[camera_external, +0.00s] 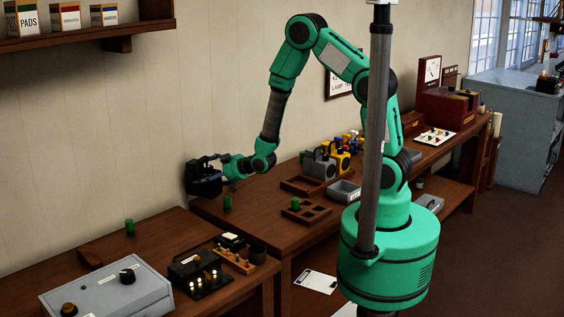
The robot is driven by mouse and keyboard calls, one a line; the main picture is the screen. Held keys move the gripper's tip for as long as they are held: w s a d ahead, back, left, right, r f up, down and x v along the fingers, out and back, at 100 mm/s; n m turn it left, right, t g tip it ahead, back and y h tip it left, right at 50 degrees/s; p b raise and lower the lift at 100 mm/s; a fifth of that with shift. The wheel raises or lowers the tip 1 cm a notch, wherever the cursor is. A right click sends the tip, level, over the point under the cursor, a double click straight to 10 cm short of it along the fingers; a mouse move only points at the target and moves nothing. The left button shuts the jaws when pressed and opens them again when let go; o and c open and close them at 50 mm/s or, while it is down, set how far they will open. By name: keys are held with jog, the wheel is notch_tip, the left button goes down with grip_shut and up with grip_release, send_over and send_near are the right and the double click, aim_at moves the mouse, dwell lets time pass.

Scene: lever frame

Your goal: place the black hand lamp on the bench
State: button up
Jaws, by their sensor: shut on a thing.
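My gripper (218,168) reaches left at the end of the green arm, close to the wall. It is shut on the black hand lamp (204,186), a dark boxy body with a handle on top. The lamp is over the back left corner of the wooden bench (262,212). I cannot tell whether its underside touches the bench top. The fingertips are dark against the lamp and hard to make out.
A green cylinder (227,203) stands on the bench near the lamp. A sectioned wooden tray (306,211), a grey bin (344,192) and grey and yellow lamps (342,158) are farther right. A lower left bench holds a grey control box (108,290) and a black panel (196,271).

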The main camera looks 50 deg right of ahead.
aim_at(199, 175)
jog(key=d+m+h+p, duration=0.2)
jog(key=d+m+h, duration=0.1)
jog(key=d, duration=1.6)
jog(key=shift+s+d+m+t+h, duration=0.3)
jog(key=shift+d+m+t+h, duration=0.1)
jog(key=shift+h, duration=0.3)
jog(key=shift+a, duration=0.2)
dwell(0.9)
